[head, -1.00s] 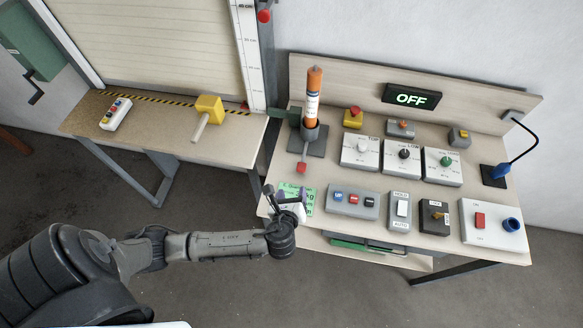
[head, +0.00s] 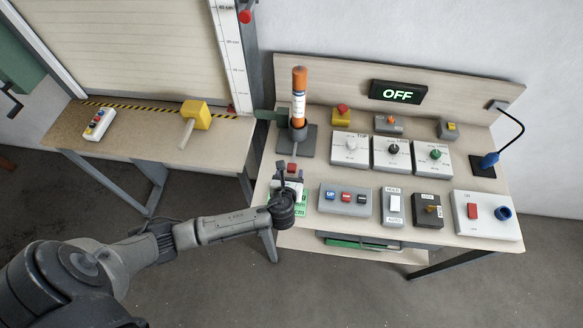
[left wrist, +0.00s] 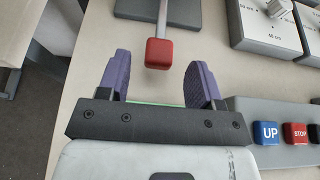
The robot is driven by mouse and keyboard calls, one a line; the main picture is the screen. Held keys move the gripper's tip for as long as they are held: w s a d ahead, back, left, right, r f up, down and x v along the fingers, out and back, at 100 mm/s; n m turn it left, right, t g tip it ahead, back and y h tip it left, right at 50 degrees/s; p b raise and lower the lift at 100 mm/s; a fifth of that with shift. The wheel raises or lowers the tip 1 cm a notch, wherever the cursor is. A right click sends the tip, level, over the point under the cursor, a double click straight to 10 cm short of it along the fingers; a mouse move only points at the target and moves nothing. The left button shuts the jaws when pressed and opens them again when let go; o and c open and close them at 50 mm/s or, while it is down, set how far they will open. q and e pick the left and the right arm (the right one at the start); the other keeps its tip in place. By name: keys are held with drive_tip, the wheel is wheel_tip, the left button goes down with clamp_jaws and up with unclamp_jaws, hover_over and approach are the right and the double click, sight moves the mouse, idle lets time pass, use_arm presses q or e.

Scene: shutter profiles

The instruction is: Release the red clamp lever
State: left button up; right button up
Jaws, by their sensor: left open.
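The red clamp lever is a grey rod ending in a red block (head: 292,168). It reaches toward me from the dark grey clamp base (head: 309,140), which holds an orange cartridge (head: 299,95) upright. In the left wrist view the red block (left wrist: 158,54) lies just beyond and between the purple finger pads, apart from both. My left gripper (head: 290,179) is open and empty, at the front left of the panel table, over the green label (head: 300,206), which it partly covers. My right gripper is not in view.
A box with UP, STOP and another button (head: 345,199) sits close right of my left gripper. White dial boxes (head: 350,150) stand behind it. An OFF display (head: 398,93) is on the backboard. A yellow-headed mallet (head: 195,115) lies on the left bench.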

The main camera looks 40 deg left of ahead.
sight(292, 167)
use_arm(q)
drive_tip(key=shift+x, duration=2)
clamp_jaws()
